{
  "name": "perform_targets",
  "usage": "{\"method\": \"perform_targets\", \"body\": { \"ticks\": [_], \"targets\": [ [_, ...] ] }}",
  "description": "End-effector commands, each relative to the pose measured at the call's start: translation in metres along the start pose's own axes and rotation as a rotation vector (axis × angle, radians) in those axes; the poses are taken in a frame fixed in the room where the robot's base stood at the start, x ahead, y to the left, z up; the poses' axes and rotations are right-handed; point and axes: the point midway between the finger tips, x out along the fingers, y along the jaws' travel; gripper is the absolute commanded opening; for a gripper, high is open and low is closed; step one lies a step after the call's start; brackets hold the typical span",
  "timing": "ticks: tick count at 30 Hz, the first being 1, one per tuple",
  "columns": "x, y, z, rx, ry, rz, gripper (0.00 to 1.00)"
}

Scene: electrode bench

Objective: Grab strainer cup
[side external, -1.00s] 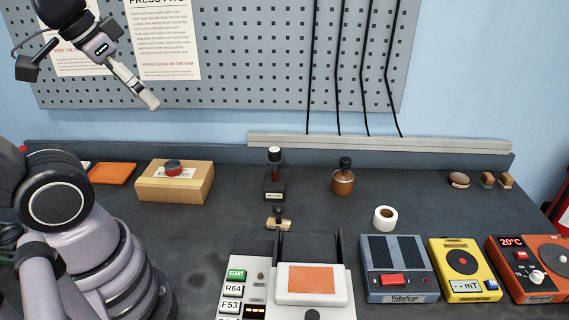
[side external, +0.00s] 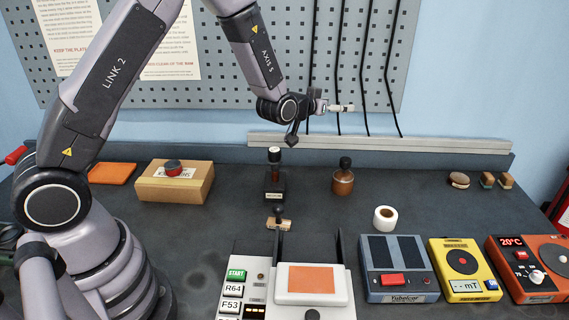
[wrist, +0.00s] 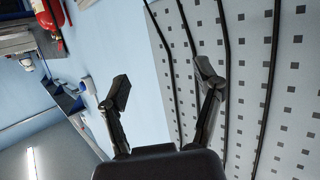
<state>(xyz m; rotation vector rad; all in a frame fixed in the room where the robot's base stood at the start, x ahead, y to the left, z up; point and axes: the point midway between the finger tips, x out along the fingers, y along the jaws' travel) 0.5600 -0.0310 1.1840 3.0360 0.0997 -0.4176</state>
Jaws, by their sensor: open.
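My gripper (side external: 347,107) is in the air in front of the pegboard, pointing right, well above the bench. In the wrist view its two fingers (wrist: 163,85) are spread apart with nothing between them. No object is plainly marked as the strainer cup. A small dark-topped red round piece (side external: 173,167) sits on a labelled cardboard box (side external: 150,190) at the back left. A copper-brown round pot with a black knob (side external: 343,183) stands below my gripper on the bench. I cannot tell which, if either, is the strainer cup.
A black stand with a white-ringed top (side external: 274,175) and a small knobbed stamp (side external: 278,220) stand mid-bench. A white roll (side external: 385,218) lies right of them. A press (side external: 310,285), a grey unit (side external: 397,268) and a yellow meter (side external: 462,270) line the front. Black cables (side external: 340,70) hang behind my gripper.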

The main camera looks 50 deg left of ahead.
Motion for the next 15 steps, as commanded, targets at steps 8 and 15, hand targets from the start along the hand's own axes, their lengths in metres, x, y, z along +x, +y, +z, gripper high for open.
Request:
{"method": "perform_targets", "body": {
  "ticks": [8,15],
  "targets": [
    [0.038,-0.005,0.092,0.045,0.218,-0.047,0.66],
    [0.041,-0.007,0.119,0.060,0.277,-0.055,0.66]
  ]
}}
